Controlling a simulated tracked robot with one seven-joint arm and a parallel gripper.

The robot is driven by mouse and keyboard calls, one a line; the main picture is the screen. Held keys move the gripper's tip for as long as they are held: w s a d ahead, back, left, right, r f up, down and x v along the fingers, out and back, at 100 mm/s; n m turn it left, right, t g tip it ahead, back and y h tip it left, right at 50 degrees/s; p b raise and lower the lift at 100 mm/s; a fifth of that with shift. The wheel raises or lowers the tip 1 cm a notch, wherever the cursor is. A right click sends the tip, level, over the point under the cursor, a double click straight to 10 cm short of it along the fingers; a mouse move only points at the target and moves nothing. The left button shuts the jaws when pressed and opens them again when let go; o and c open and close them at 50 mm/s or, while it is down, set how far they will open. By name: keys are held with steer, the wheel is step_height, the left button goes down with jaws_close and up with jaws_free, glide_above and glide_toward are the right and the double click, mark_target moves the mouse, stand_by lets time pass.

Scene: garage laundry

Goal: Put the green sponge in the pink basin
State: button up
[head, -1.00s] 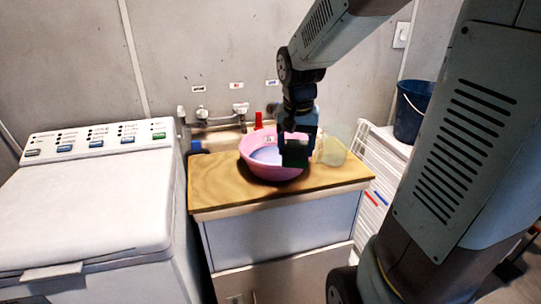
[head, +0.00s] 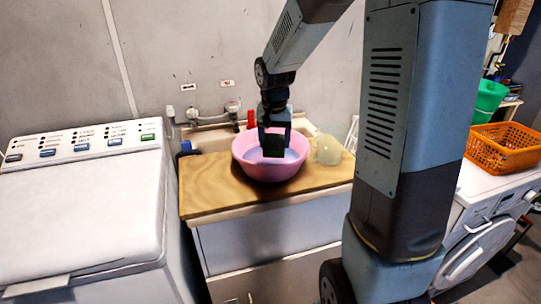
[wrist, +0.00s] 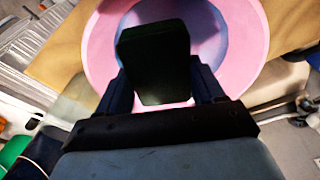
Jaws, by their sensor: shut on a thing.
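The green sponge (head: 273,147) looks like a very dark block. It is held between the fingers of my gripper (head: 274,136), and it also shows in the wrist view (wrist: 155,65). The pink basin (head: 245,165) has a bluish inside and sits on the wooden counter. The sponge is over the middle of the basin in the head view; its exact height above the bottom is hard to tell. In the wrist view the basin's pink rim (wrist: 247,40) curves around the sponge. The sponge hides part of the basin floor.
The wooden counter (head: 208,190) stands right of a white washing machine (head: 80,195). Taps (head: 232,107), a red bottle (head: 251,119) and a sink lie behind the basin. A pale translucent container (head: 326,151) stands just right of it. An orange basket (head: 503,150) is far right.

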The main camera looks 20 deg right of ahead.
glide_above(271, 164)
steer(key=f, duration=0.5)
steer(key=shift+s+a, duration=0.1)
steer(key=shift+s, duration=0.2)
steer(key=shift+f, duration=1.55)
steer(key=shift+f, duration=0.1)
steer(key=o, duration=0.9)
steer(key=shift+o, duration=0.2)
steer(key=shift+w, duration=0.1)
